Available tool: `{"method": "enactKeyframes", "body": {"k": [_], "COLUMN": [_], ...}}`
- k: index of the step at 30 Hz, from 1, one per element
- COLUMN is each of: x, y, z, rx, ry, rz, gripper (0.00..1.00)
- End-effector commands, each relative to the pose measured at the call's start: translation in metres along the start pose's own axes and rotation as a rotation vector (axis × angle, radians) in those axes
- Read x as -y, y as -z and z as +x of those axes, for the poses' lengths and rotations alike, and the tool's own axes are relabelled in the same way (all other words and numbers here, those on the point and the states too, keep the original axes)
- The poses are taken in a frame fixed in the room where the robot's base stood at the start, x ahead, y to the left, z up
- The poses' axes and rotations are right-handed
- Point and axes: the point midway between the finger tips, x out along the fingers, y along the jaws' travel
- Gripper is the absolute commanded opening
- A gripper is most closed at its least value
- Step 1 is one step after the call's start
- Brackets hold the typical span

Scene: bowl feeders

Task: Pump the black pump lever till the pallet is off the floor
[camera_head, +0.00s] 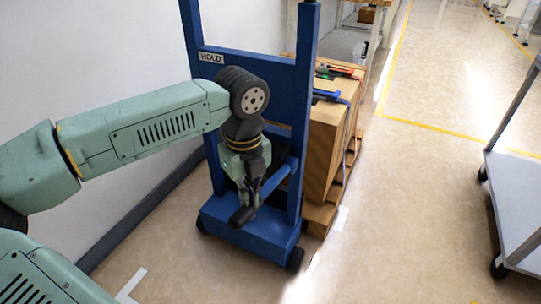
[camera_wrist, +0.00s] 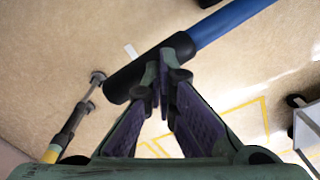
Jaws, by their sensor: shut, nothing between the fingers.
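The pump lever is a blue tube (camera_head: 277,181) with a black grip (camera_head: 241,216), sticking out from the front of the blue stacker (camera_head: 252,66). In the wrist view the black grip (camera_wrist: 128,82) lies across the picture beyond my fingertips, with the blue tube (camera_wrist: 232,20) running to the upper right. My gripper (camera_head: 252,192) points down at the grip, fingers closed together and empty. In the wrist view my fingertips (camera_wrist: 158,95) overlap the grip; I cannot tell whether they touch it. The wooden pallet (camera_head: 319,217) sits low behind the stacker under a large box (camera_head: 322,150); any floor gap is unclear.
Tools (camera_head: 335,72) lie on top of the box. A white wall (camera_head: 90,60) is close on the left. A grey cart (camera_head: 515,190) stands at the right. The floor (camera_head: 400,200) between stacker and cart is clear, with yellow lines farther back.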

Motion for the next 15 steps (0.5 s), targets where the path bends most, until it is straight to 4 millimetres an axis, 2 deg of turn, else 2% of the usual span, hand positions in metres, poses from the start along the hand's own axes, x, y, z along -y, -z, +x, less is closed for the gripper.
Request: {"method": "enactKeyframes", "body": {"k": [1, 15], "x": [0.002, 0.017], "y": [-0.001, -0.01], "z": [-0.013, -0.086], "rx": [0.001, 0.001], "ry": [-0.001, -0.002], "rz": [0.0, 0.0], "gripper": [0.0, 0.0]}}
